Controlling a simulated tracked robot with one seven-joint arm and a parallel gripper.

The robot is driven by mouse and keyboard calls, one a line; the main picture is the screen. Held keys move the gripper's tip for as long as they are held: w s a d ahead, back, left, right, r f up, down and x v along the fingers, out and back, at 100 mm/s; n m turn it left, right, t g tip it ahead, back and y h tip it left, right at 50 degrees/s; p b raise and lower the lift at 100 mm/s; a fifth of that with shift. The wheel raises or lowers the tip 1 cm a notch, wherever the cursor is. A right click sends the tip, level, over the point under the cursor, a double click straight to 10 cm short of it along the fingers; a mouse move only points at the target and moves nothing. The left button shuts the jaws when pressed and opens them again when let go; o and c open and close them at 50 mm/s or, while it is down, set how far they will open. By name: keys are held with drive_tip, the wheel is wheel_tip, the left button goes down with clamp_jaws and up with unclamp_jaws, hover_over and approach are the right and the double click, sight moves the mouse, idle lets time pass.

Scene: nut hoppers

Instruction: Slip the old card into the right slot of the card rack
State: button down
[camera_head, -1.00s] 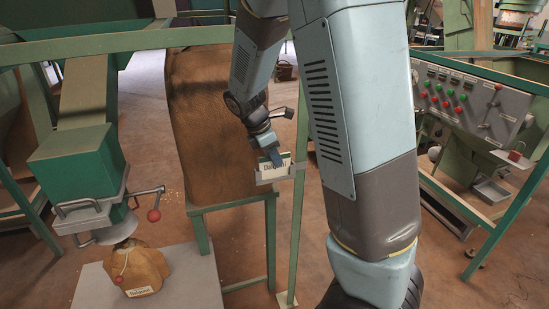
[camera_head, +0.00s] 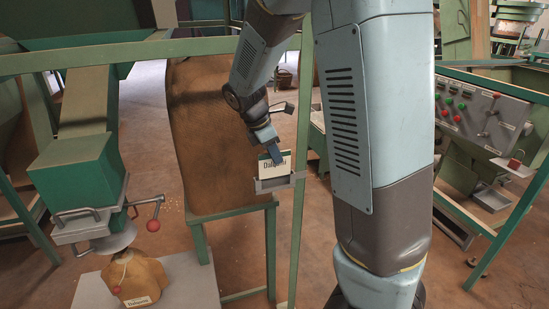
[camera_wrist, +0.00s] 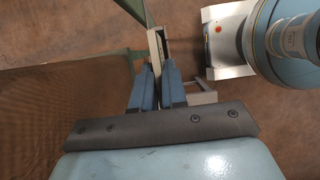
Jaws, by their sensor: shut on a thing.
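A white card (camera_head: 272,171) with dark printed lettering and a dark green top edge stands upright at the grey metal card rack (camera_head: 282,184). Its lower edge is hidden by the rack's front, so I cannot tell how deep it sits or in which slot. My gripper (camera_head: 277,159) comes down from above and is shut at the card's top edge. In the wrist view, the two blue fingers (camera_wrist: 158,82) close on a thin, edge-on card between them. Part of the grey rack (camera_wrist: 203,92) shows just right of the fingers.
The rack is on a green post (camera_head: 297,150) beside a large brown sack (camera_head: 210,130). A green hopper (camera_head: 80,180) with a red-knobbed lever stands left, above a small labelled sack (camera_head: 137,278). A control panel (camera_head: 480,110) is at the right.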

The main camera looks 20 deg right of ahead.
drive_tip(key=shift+r, duration=1.6)
drive_tip(key=s, duration=1)
idle(0.3)
idle(0.4)
